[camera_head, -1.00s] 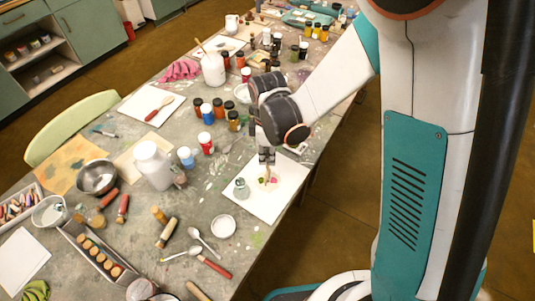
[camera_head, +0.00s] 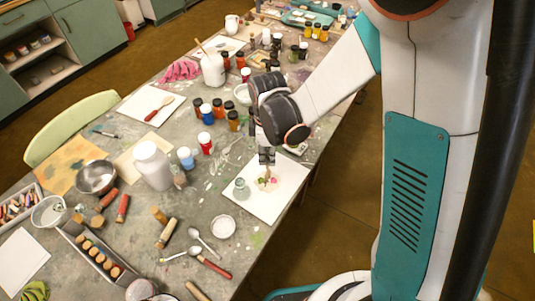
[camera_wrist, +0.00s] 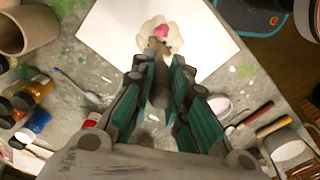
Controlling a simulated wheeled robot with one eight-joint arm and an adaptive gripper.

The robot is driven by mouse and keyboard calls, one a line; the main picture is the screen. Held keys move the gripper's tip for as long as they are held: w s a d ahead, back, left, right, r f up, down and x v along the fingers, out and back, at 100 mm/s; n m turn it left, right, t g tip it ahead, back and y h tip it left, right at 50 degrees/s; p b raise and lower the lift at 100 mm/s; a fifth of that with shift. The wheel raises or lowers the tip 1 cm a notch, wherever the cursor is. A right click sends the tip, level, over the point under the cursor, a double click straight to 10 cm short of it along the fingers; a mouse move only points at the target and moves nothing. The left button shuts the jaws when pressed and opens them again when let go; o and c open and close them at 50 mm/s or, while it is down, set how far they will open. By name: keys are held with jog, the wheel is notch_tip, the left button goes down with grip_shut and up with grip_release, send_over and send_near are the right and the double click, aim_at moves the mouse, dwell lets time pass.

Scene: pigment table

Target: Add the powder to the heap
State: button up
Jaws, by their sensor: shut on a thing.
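A low cream heap of powder (camera_wrist: 150,27) with a pink patch lies on a white sheet (camera_wrist: 100,35). In the head view the heap (camera_head: 267,181) shows pink and green spots on the sheet (camera_head: 254,209). My gripper (camera_head: 267,163) points down just above it; in the wrist view its fingers (camera_wrist: 160,66) are shut on a slim greyish-brown tool (camera_wrist: 158,85). The tool's tip reaches the near edge of the heap in that picture; I cannot tell whether they touch. The fingers hide most of the tool, and any powder on it cannot be made out.
A small glass jar (camera_head: 241,190) stands on the sheet left of the heap. A white dish (camera_head: 222,226), spoons and paint jars (camera_head: 206,112) lie around on the table. The sheet's right side lies near the table edge. Some bare table shows left of the sheet.

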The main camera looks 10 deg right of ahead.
jog(key=shift+r+p, duration=2.2)
jog(key=shift+r, duration=1.3)
